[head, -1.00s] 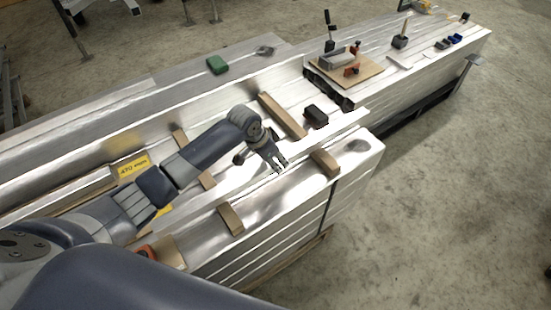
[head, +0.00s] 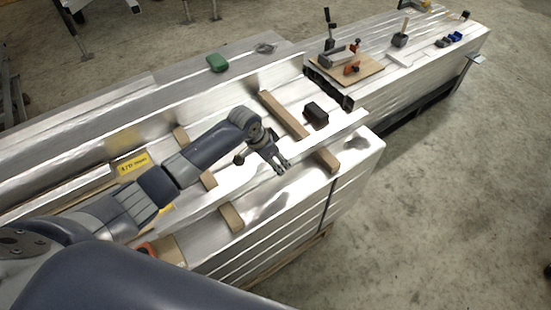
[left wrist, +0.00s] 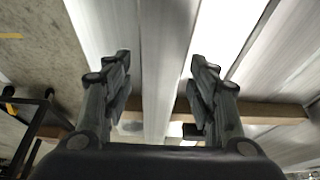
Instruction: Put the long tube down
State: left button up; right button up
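The long tube (head: 330,131) is a bright, straight aluminium profile running lengthwise over the stack of aluminium, crossing wooden battens. It appears to lie on the battens; I cannot tell whether it touches all of them. My left gripper (head: 281,167) is low over its middle part in the head view. In the left wrist view the left gripper (left wrist: 160,75) has its fingers spread wide apart, and a pale length of tube (left wrist: 166,40) runs between them, with no clear grip on it. My arm hides part of the tube in the head view. My right gripper is not in view.
Wooden battens (head: 231,217) lie across the stack. A dark block (head: 316,115) sits near the tube. A wooden board (head: 362,72) with clamps stands farther back, and a green box (head: 217,63) is on the far profiles. Open concrete floor (head: 450,190) lies to the right.

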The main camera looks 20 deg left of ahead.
pick_arm(q)
jog(key=shift+r, duration=0.15)
jog(key=v, duration=1.3)
jog(key=shift+w+p, duration=0.2)
jog(key=shift+p, duration=0.2)
jog(key=shift+d, duration=0.1)
